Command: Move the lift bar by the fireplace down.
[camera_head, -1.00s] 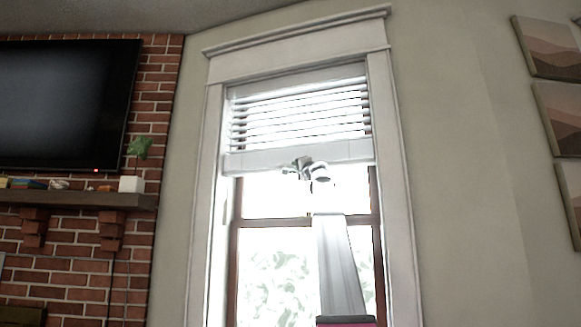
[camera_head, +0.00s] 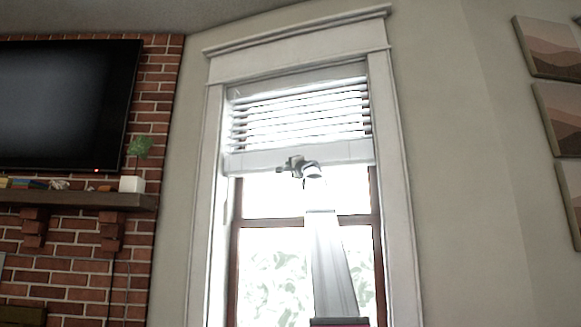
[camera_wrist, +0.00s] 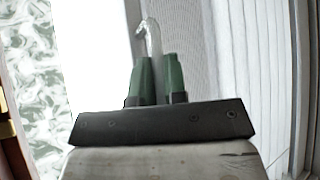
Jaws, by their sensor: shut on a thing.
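The white lift bar (camera_head: 245,161) is the wide bottom rail of the raised blind, in the upper part of the window right of the brick fireplace wall. It lies level below the slats. My gripper (camera_head: 284,168) is at the lower edge of this bar, near its middle. In the wrist view my gripper (camera_wrist: 160,62) has its green fingers close together, with a clear hooked piece (camera_wrist: 152,32) rising from between them. I cannot tell how that piece joins the bar. My wrist hides a small part of the bar's lower edge.
The window's white frame (camera_head: 394,180) borders the blind on both sides. Below the bar the glass (camera_head: 270,275) is uncovered. A mantel shelf (camera_head: 75,199) with a small plant (camera_head: 138,150) is at the left, and pictures (camera_head: 555,47) hang at the right.

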